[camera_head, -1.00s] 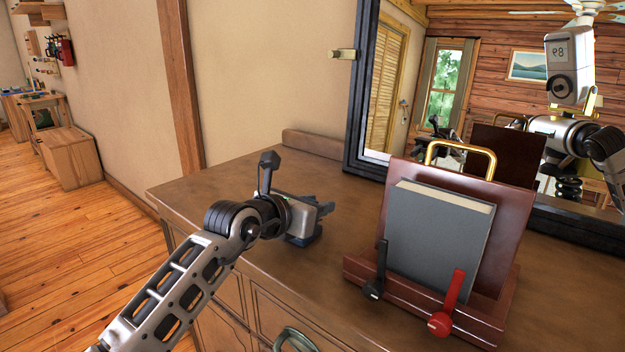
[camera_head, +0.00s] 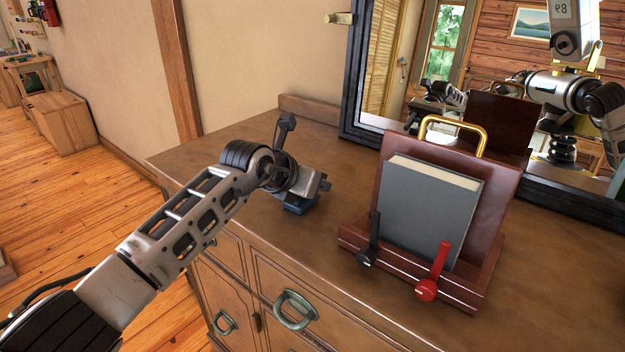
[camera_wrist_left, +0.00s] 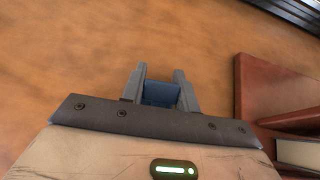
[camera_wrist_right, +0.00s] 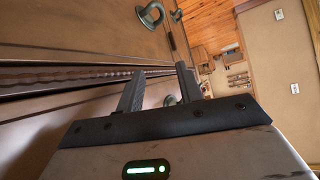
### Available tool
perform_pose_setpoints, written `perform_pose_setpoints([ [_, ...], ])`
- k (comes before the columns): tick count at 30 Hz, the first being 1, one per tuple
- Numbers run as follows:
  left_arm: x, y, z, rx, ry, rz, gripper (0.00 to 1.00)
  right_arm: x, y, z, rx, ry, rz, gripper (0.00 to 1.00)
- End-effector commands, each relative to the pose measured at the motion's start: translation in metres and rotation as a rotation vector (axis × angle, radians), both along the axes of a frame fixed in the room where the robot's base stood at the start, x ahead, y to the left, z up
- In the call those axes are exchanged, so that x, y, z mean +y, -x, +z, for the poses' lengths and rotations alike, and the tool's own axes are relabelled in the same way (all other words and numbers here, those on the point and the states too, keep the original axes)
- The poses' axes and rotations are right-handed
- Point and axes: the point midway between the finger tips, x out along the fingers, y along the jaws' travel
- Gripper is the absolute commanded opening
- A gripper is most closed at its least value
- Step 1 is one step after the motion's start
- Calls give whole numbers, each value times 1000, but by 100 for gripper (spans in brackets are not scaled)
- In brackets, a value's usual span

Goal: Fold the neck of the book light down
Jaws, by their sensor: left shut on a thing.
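My left gripper (camera_head: 322,187) is low over the dresser top, left of the book stand. Its fingers show in the left wrist view (camera_wrist_left: 161,82), shut on a small blue thing (camera_wrist_left: 161,94). A bit of that blue thing also shows under the gripper in the head view (camera_head: 301,206). It may be the book light, but most of it is hidden and I cannot make out a neck. My right gripper (camera_wrist_right: 160,85) is open and empty in front of the drawer fronts; it is outside the head view.
The dark red stand (camera_head: 501,192) holds a grey book (camera_head: 430,208). A black lever (camera_head: 374,232) and a red lever (camera_head: 436,268) are at its front. A black-framed mirror (camera_head: 365,62) stands behind. The dresser top (camera_head: 245,150) is bare left of the gripper.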

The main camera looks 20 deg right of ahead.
Motion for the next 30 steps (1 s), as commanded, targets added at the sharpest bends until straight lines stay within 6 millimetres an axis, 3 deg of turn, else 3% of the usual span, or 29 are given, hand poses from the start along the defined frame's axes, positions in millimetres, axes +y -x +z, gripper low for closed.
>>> perform_pose_setpoints([
  [3,0,0,0,0,0,0,8,0,0,0,0,-1,1,36],
  [4,0,0,0,0,0,0,36,0,0,0,0,-1,1,36],
  [6,0,0,0,0,0,0,53,0,0,0,0,-1,1,36],
  [19,5,3,5,-2,1,-1,53,1,-1,4,-8,-3,1,36],
  [30,48,34,41,-6,1,-1,53,1,-1,-1,-7,-5,1,36],
])
